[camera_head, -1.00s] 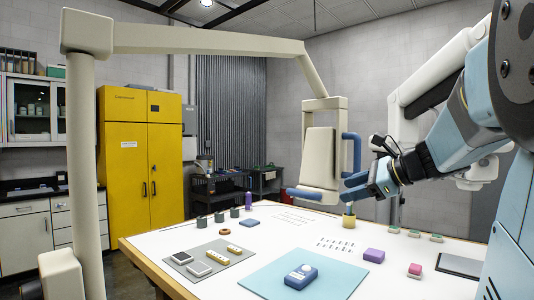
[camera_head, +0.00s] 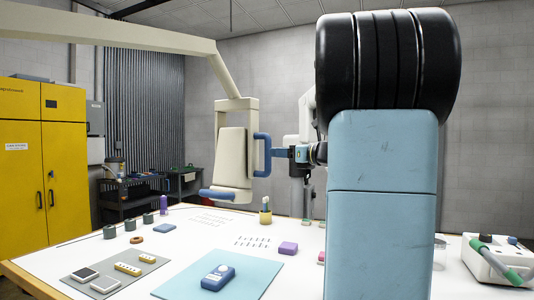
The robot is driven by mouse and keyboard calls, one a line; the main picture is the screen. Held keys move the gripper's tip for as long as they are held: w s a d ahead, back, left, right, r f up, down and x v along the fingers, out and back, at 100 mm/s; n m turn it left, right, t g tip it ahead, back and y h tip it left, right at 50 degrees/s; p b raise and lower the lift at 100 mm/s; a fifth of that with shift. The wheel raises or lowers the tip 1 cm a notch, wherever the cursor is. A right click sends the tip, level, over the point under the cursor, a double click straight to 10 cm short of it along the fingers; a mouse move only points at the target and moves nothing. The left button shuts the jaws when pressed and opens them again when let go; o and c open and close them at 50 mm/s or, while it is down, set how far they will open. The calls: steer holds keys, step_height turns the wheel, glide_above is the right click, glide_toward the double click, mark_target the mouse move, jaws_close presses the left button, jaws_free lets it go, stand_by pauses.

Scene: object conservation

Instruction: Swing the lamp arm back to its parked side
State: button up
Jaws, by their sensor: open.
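The cream lamp arm (camera_head: 120,36) reaches in from the left, high over the table, and bends down to the lamp head (camera_head: 233,157). The lamp head hangs above the back of the table. It has a blue upright handle (camera_head: 262,155) on its right side and a blue bar (camera_head: 217,194) along its bottom. My gripper (camera_head: 277,152) is open at the right side of the handle, with its blue fingers pointing left. I see it edge-on, so I cannot tell whether the fingers straddle or touch the handle. The lamp's post is out of view.
The white table (camera_head: 190,240) holds a grey mat (camera_head: 112,272), a blue mat (camera_head: 255,275), a blue device (camera_head: 218,277), a purple block (camera_head: 288,248) and small pots. A white box with a tube (camera_head: 497,258) stands at the right. My arm hides the right middle.

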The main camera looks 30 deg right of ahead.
mark_target(268, 167)
steer(key=shift+x, duration=3.1)
steer(key=shift+c, duration=0.2)
jaws_close()
